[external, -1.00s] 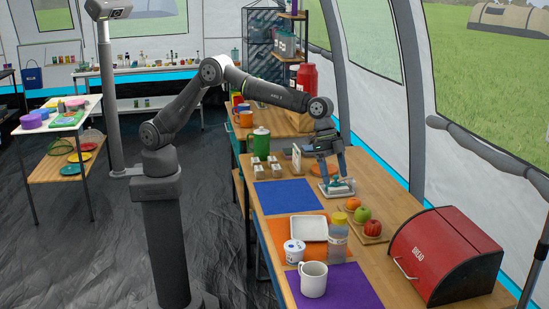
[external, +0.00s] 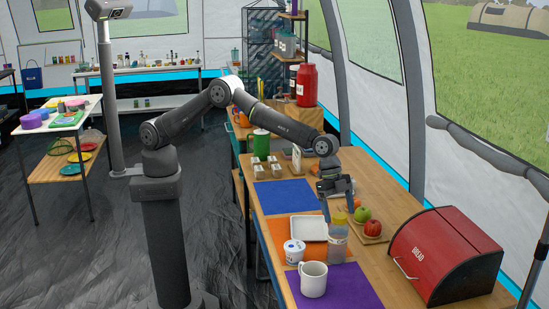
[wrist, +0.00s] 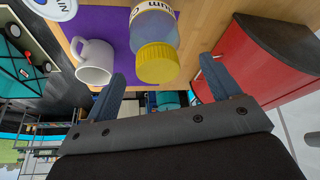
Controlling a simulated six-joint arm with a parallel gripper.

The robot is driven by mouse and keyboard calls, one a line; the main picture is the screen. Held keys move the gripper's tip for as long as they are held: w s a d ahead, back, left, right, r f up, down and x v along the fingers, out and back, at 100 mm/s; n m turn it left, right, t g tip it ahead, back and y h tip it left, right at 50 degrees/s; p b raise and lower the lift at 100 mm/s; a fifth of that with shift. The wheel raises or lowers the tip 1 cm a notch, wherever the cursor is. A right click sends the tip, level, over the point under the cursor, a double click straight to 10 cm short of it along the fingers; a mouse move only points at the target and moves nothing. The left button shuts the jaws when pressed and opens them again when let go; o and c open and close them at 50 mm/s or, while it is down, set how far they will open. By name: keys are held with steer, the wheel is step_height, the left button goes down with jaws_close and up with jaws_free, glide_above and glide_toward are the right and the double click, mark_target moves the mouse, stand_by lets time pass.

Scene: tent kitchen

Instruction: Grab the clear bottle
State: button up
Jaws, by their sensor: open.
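The clear bottle (external: 337,241) stands upright at the edge of the purple mat, with a yellow cap and a pale label. In the wrist view the bottle (wrist: 155,24) is just ahead of my gripper, its yellow cap facing the camera. My gripper (external: 338,214) is open and empty, pointing down close above and behind the bottle. In the wrist view the two fingers of my gripper (wrist: 160,75) are spread wide, with the cap between their lines and beyond the tips. I cannot tell whether a finger touches it.
A white mug (external: 313,279), a labelled white tub (external: 294,251) and a white tray (external: 309,228) stand close left of the bottle. A board with fruit (external: 372,228) is just right. A red bread box (external: 445,252) stands farther right. The blue mat (external: 286,193) is bare.

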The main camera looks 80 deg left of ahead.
mark_target(344, 241)
steer(key=shift+x, duration=2.75)
steer(key=shift+s+a+f, duration=0.1)
steer(key=shift+s+a, duration=0.05)
steer(key=c, duration=1.3)
